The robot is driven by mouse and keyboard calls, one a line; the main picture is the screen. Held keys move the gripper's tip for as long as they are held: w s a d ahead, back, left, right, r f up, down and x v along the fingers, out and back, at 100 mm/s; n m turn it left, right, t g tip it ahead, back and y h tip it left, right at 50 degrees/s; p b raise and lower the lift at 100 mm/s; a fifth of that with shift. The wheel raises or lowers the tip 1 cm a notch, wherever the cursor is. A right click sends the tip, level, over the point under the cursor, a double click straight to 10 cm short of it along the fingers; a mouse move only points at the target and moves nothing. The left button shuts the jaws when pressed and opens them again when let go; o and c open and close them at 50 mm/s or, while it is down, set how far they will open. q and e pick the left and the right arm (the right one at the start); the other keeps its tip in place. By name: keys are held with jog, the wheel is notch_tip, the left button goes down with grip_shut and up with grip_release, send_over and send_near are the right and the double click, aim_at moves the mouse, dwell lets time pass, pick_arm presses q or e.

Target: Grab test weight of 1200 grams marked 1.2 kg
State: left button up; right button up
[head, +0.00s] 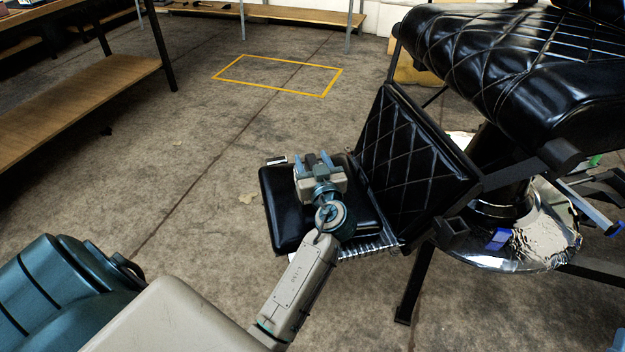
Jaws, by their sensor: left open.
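My left gripper (313,158) is open above the black footrest pad (282,222) of the barber chair, its fingers pointing away from me. A small dark grey shape shows between the fingers. I cannot tell whether it is the test weight or part of the gripper. No 1.2 kg marking can be read anywhere. The gripper and wrist hide the middle of the footrest pad. My right gripper is not in view.
The chair's quilted black leg panel (408,165) rises close to the right of my gripper, with the seat (500,60) above it. A wooden-shelved rack (75,115) stands at left. Open floor with a yellow taped rectangle (325,94) lies beyond.

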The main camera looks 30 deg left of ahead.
pick_arm(q)
grip_shut()
dwell(1.2)
jog(key=shift+r, duration=0.1)
